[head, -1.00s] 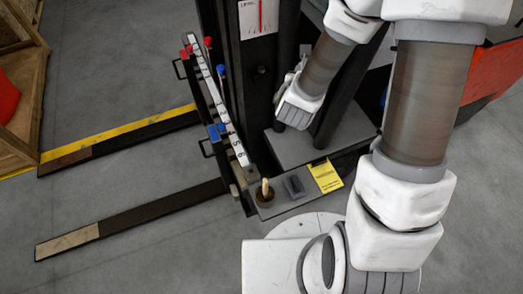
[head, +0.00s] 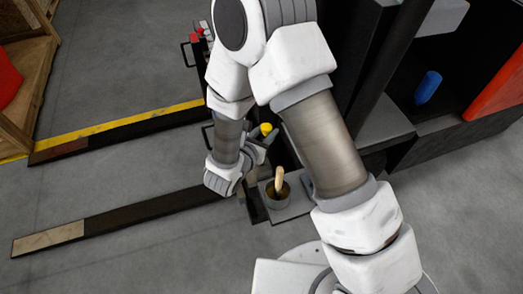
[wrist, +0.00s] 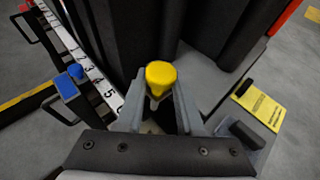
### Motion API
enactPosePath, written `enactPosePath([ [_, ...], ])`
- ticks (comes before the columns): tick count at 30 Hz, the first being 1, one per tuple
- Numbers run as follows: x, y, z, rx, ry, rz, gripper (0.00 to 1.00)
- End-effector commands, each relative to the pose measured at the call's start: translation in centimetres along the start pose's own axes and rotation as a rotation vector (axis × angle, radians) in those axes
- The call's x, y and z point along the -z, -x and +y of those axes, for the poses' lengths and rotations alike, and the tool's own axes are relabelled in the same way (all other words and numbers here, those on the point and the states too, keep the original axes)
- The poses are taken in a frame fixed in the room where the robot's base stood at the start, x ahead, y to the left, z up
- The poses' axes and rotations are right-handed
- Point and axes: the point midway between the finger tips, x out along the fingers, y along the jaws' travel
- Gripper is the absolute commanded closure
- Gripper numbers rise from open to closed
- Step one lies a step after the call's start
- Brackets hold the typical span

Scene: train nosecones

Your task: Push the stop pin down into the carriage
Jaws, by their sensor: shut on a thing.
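A pin with a yellow head, which I take to be the stop pin (wrist: 161,76), stands between the fingers of my gripper (wrist: 160,98) in the wrist view. My gripper is shut on it just below the head. The yellow head also shows in the head view (head: 266,129), beside my gripper (head: 257,143). The carriage with its numbered white scale (wrist: 97,78) runs to the left of the pin in the wrist view. The pin's lower end is hidden, so I cannot tell whether it sits in the carriage. My arm covers most of the carriage in the head view.
A blue latch (wrist: 66,86) sits on the carriage. A cup (head: 270,197) with a wooden-handled tool (head: 279,178) stands close to my gripper. Dark mast columns (wrist: 126,40) rise behind the pin. A yellow card (wrist: 260,105) and a dark block (wrist: 246,134) lie at the right.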

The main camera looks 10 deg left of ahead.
Motion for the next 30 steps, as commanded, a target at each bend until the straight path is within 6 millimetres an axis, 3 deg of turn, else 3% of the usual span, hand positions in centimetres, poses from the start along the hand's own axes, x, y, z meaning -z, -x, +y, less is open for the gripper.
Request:
enactPosePath([
  [1,1.5,0.0,0.3,-0.002,0.003,0.000,1.00],
  [4,2.5,0.3,0.6,0.000,0.000,-0.001,1.00],
  [23,2.9,0.7,0.7,0.013,0.059,-0.008,1.00],
  [30,4.3,0.0,0.6,0.014,0.056,-0.007,1.00],
])
